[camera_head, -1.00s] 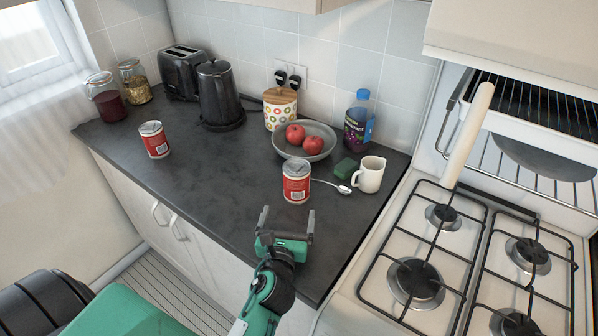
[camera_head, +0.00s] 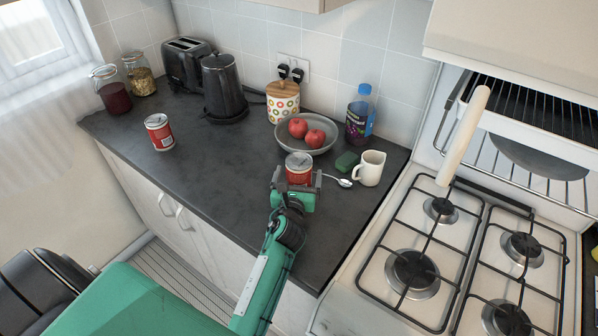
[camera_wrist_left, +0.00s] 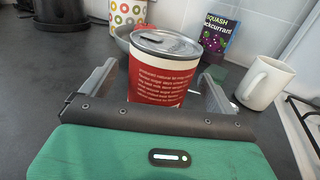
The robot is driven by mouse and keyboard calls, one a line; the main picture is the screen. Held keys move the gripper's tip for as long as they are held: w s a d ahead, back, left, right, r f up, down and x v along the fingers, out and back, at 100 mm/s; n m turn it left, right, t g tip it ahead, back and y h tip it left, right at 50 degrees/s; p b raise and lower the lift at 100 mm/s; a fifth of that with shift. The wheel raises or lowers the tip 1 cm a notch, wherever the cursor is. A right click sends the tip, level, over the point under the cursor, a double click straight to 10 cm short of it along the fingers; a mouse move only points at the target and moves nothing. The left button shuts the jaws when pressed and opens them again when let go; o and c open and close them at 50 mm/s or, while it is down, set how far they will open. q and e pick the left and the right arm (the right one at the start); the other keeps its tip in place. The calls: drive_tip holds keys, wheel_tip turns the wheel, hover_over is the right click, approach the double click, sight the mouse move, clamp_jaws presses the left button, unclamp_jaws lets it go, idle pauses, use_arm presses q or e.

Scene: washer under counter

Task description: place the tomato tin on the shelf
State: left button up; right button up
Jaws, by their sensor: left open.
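A red and white tin (camera_head: 298,168) stands upright on the dark counter, in front of the fruit bowl. It also shows in the left wrist view (camera_wrist_left: 160,85), with a grey metal lid and small print on red. My left gripper (camera_head: 297,184) is open, with its fingers (camera_wrist_left: 160,92) on either side of this tin; I cannot tell whether they touch it. A second red and white tin (camera_head: 159,132) stands farther left on the counter. Which of them is the tomato tin cannot be read. No shelf is clearly in view. My right gripper is not in view.
A grey bowl (camera_head: 287,144) with red apples stands just behind the near tin. A spoon (camera_head: 338,181), a green sponge (camera_head: 347,161), a white mug (camera_head: 370,168) and a squash bottle (camera_head: 360,115) are to its right. The gas hob (camera_head: 400,230) is farther right. The counter's left middle is clear.

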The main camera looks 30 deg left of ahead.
use_arm(q)
drive_tip(key=shift+x, duration=1.05)
drive_tip(key=c, duration=1.3)
drive_tip(key=shift+c, duration=1.1)
drive_tip(key=shift+r, duration=0.1)
